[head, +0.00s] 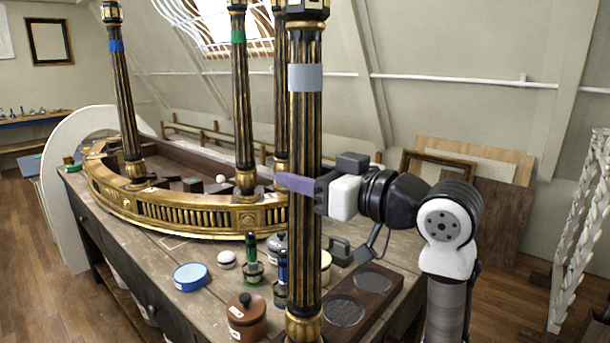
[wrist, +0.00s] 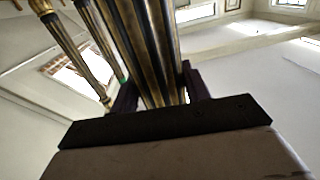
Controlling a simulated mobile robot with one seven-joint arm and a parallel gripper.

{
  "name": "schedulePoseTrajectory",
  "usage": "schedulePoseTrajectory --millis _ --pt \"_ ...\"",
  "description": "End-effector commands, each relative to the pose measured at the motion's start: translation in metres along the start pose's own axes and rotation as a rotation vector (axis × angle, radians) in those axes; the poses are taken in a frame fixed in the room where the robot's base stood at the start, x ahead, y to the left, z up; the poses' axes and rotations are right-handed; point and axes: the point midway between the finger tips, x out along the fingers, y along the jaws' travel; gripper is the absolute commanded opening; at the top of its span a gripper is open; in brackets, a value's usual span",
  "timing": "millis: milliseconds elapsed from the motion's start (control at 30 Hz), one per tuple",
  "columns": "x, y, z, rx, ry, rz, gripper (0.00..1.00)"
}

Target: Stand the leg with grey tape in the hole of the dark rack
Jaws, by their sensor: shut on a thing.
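The leg with grey tape (head: 305,78) is a tall dark fluted column with gilt edges and a gilt foot. It stands upright in the front middle of the head view, its foot near the bottom edge. My gripper (head: 298,184) is shut around its shaft below the tape. In the wrist view the leg (wrist: 150,50) runs between the two fingers of my gripper (wrist: 158,92). The dark rack (head: 384,302) is a low brown block at the table's front right, with two round greyish places on top. The leg appears left of it; its foot's contact is unclear.
A gilt curved console frame (head: 180,213) lies behind, with blue-taped (head: 116,46) and green-taped (head: 238,37) legs standing at it. A blue tin (head: 190,277), brown pot (head: 247,317), green bottle (head: 253,262) and blue bottle (head: 281,280) crowd the table near the held leg.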

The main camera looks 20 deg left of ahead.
Motion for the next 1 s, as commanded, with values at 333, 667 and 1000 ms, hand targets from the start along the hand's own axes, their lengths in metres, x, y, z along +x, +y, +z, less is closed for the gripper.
schedulePoseTrajectory --millis 333,667,1000 --pt "-0.0004 -0.0002 0.0008 -0.001 0.004 0.000 0.19" --pt "-0.0003 -0.0002 0.0030 -0.002 0.004 0.000 0.19" --pt "-0.0002 -0.0001 0.0032 -0.001 0.003 0.000 0.60"
